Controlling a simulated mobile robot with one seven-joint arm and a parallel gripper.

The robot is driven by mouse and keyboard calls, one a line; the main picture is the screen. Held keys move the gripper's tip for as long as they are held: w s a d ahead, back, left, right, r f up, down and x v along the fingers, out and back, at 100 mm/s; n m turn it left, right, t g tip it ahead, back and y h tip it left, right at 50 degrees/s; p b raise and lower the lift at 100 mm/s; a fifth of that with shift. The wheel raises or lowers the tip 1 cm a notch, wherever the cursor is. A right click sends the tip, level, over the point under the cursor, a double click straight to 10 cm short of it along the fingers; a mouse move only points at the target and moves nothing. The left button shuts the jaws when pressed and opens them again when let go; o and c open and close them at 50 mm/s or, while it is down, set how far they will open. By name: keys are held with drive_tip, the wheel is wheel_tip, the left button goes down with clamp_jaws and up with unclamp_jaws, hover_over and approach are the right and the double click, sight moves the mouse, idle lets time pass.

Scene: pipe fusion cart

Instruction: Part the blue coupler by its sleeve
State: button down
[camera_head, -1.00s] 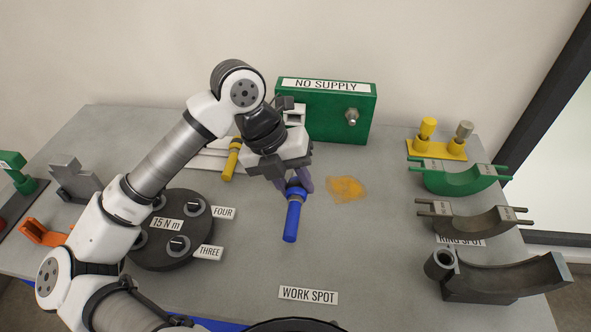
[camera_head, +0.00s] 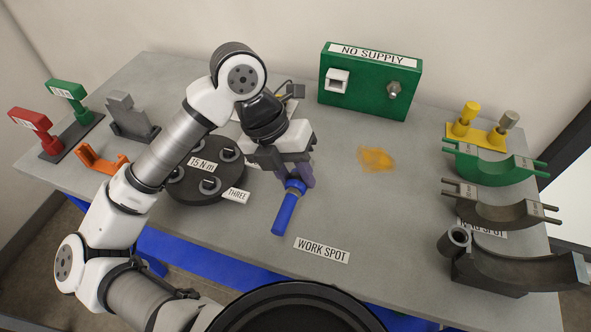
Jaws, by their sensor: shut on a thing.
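The blue coupler (camera_head: 289,208) is a slim blue cylinder with a grey ring near its upper end. My gripper (camera_head: 295,180) is shut on that upper end, with its purple-grey fingers around it. The blue body slants down toward the front left, above or near the bench; I cannot tell whether it touches. The fingers partly hide the grey ring and anything above it. The green box marked NO SUPPLY (camera_head: 366,97) stands at the back, with a white socket (camera_head: 336,81) and a metal fitting (camera_head: 394,89) on its face.
A dark round turret marked 15 N m (camera_head: 232,176) stands left of my gripper. The WORK SPOT label (camera_head: 322,250) lies just right of the coupler's lower end. An orange patch (camera_head: 376,159) marks the bench. Green, brown and black curved holders (camera_head: 525,271) line the right side.

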drive_tip(key=shift+f+b, duration=0.2)
drive_tip(key=shift+b, duration=0.5)
wheel_tip(320, 180, down, 5)
drive_tip(key=b, duration=0.5)
drive_tip(key=shift+r+b, duration=0.1)
drive_tip(key=shift+b, duration=0.25)
drive_tip(key=shift+f, duration=0.2)
drive_tip(key=c, duration=0.9)
unclamp_jaws()
drive_tip(key=shift+d, duration=0.1)
drive_tip(key=shift+c, duration=0.2)
